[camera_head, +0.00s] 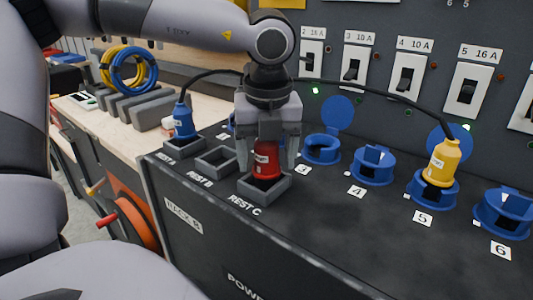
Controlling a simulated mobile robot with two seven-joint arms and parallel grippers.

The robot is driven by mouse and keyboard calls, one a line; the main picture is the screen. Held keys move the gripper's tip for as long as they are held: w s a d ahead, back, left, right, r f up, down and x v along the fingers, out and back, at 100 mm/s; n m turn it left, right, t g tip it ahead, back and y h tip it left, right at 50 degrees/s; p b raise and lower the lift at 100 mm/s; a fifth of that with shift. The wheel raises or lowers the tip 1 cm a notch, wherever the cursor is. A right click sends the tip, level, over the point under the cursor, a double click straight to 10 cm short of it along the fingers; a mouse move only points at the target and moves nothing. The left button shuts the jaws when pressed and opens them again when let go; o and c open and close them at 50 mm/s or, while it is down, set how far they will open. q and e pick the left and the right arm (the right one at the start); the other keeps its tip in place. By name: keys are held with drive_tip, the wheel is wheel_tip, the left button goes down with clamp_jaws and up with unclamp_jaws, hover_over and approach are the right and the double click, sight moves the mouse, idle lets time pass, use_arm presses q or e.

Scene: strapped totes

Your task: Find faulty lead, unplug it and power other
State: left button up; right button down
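My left gripper (268,165) points down over the rest C holder (264,195). Its fingers stand on both sides of a red plug (266,158) sitting in that holder, and they look apart from it. A blue plug (183,122) stands in the rest A holder (171,151). The rest B holder (216,161) is empty. A yellow plug (442,163) is in socket 5 (432,190), and its black lead (385,92) arcs left behind my gripper. Socket 3 (322,149), socket 4 (373,168) and socket 6 (505,213) hold no plug. My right gripper is out of view.
A grey panel behind carries breaker switches, among them 3 (354,70), 4 (405,75) and 5 (468,90). A green light (315,90) glows near breaker 2. Coiled cables (130,70) and grey blocks lie on the left bench. An orange reel (130,220) stands below.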

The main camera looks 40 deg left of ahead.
use_arm(q)
drive_tip(key=shift+d+r, duration=0.1)
drive_tip(key=shift+r, duration=0.55)
drive_tip(key=r, duration=0.4)
drive_tip(key=shift+s+d+r, duration=0.15)
drive_tip(key=shift+s+d, duration=0.05)
drive_tip(key=shift+d, duration=0.05)
drive_tip(key=shift+s+r, duration=0.1)
drive_tip(key=shift+r, duration=0.65)
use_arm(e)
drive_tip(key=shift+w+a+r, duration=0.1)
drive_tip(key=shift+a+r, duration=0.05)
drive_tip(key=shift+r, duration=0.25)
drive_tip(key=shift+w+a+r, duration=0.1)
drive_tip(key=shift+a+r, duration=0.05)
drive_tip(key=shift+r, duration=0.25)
use_arm(q)
drive_tip(key=shift+d, duration=0.1)
